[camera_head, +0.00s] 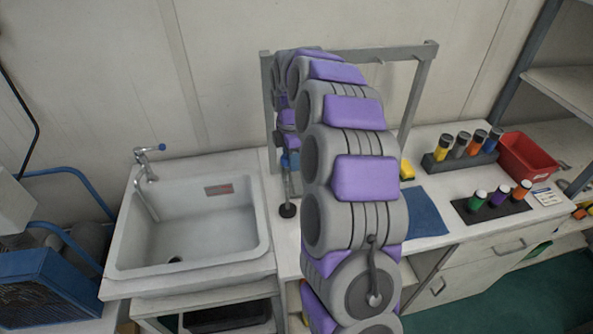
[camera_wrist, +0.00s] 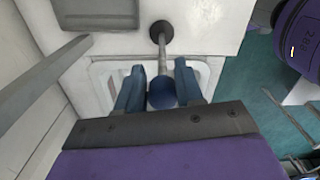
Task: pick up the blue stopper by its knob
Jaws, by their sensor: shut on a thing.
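The blue stopper (camera_wrist: 161,93) shows in the wrist view as a round blue piece between my two blue fingers. My gripper (camera_wrist: 160,88) is shut on it, one finger on each side. A grey rod runs from the blue piece to a round black disc (camera_wrist: 161,31). In the head view, my gripper (camera_head: 290,160) points down near the sink's right edge. The rod and black disc (camera_head: 287,210) hang or stand below it, over the counter strip right of the sink. I cannot tell if the disc touches the counter. My arm hides part of the view.
The white sink (camera_head: 190,235) with a blue-handled tap (camera_head: 148,160) is at left. A grey frame (camera_head: 418,85) stands behind my arm. At right are a blue mat (camera_head: 423,213), two dark racks of coloured cylinders (camera_head: 460,160) and a red bin (camera_head: 528,158).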

